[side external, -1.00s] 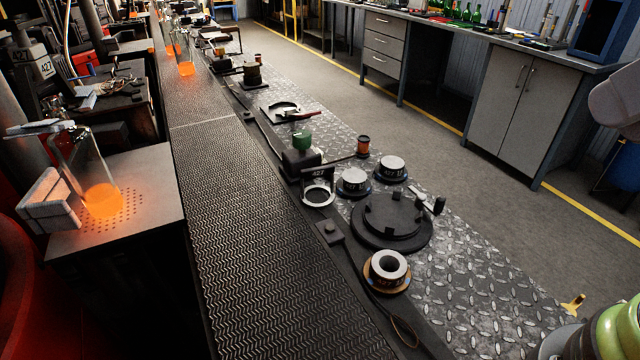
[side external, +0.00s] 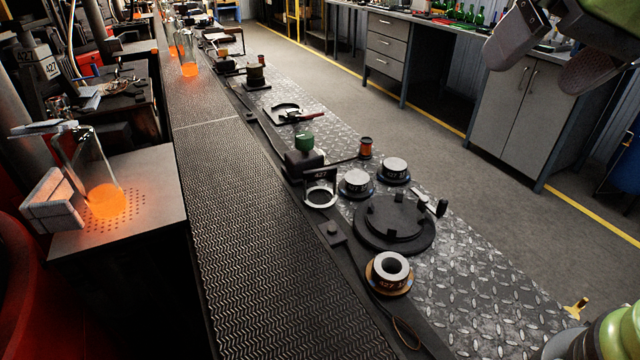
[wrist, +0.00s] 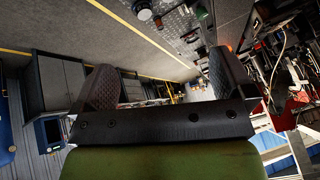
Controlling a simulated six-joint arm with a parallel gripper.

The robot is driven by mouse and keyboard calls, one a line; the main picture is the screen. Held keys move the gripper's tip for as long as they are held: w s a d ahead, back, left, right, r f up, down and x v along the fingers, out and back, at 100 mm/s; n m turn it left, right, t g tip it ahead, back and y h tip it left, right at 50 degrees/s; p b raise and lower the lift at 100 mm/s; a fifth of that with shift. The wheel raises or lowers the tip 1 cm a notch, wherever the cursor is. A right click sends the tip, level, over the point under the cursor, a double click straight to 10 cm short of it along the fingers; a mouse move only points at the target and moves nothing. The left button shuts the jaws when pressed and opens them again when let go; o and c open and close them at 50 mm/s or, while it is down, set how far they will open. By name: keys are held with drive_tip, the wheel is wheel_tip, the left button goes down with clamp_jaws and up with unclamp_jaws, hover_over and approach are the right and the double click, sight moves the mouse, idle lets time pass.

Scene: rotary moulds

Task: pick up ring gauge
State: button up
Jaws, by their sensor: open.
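The ring gauge appears to be the thick pale ring with a dark central hole (side external: 391,266), marked with numbers. It sits on a tan round base on the diamond-plate bench, in front of the black round mould plate (side external: 394,224). My gripper (side external: 537,70) is at the top right of the side view, high above the floor and well away from the ring. Its two padded fingers are apart with nothing between them. In the wrist view the fingers (wrist: 162,65) are also apart and empty. I cannot make out the ring there.
Two numbered pale cylinders on dark bases (side external: 357,182) (side external: 395,169) stand behind the mould plate. A flat ring on a numbered bracket (side external: 321,196) is left of them. A glowing glass (side external: 107,199) stands at left.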

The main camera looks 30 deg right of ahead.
drive_tip(key=w+a+f, duration=0.2)
drive_tip(key=w, duration=0.5)
drive_tip(key=n+h, duration=0.2)
approach(321, 171)
drive_tip(key=shift+x, duration=5.05)
drive_tip(key=c, duration=0.9)
